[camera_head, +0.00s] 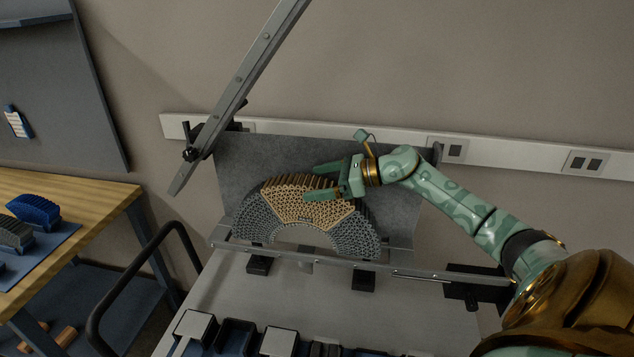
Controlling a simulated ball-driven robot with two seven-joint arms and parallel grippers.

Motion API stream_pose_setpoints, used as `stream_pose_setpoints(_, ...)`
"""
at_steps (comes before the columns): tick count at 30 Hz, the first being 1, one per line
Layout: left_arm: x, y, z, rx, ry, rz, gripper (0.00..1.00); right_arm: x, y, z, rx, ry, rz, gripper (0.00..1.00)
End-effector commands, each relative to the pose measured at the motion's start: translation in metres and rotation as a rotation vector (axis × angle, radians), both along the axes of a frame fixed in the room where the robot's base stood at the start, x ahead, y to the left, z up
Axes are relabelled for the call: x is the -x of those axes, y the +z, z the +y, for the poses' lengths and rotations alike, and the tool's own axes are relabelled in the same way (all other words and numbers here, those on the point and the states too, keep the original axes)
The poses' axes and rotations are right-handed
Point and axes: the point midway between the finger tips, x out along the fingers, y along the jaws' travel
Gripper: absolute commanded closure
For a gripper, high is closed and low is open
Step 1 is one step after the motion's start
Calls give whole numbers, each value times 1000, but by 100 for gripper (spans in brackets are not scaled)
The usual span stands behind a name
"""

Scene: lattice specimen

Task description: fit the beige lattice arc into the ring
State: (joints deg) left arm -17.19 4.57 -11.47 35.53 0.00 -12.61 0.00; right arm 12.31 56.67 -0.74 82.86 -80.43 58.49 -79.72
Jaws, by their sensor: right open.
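The beige lattice arc (302,207) sits at the top middle of the half ring, between the grey lattice segment on the left (257,218) and the grey segment on the right (356,235). It looks level with both; any fine gap at the joints is too small to tell. My right gripper (319,182) is open at the upper right of the beige arc. Its lower finger crosses in front of the arc's face and its upper finger is above and behind. I cannot tell if they touch it. My left gripper is not in view.
The ring stands before a grey back plate (400,205) on a metal rail (290,251) with black clamps. A slanted metal bar (240,85) rises at upper left. Dark trays (235,336) line the front edge. A wooden bench (75,195) with blue and grey lattice pieces is left.

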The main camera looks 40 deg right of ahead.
Motion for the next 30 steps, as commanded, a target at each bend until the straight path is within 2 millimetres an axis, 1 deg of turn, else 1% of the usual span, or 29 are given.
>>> stream_pose_setpoints(12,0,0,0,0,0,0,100,26,10,-20,1,0,2,7)
stream_pose_setpoints(17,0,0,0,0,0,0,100,30,13,-23,0,1,0,7)
stream_pose_setpoints(26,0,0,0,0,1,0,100,31,14,-24,1,0,-1,7)
stream_pose_setpoints(30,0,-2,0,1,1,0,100,39,15,-32,2,-2,2,7)
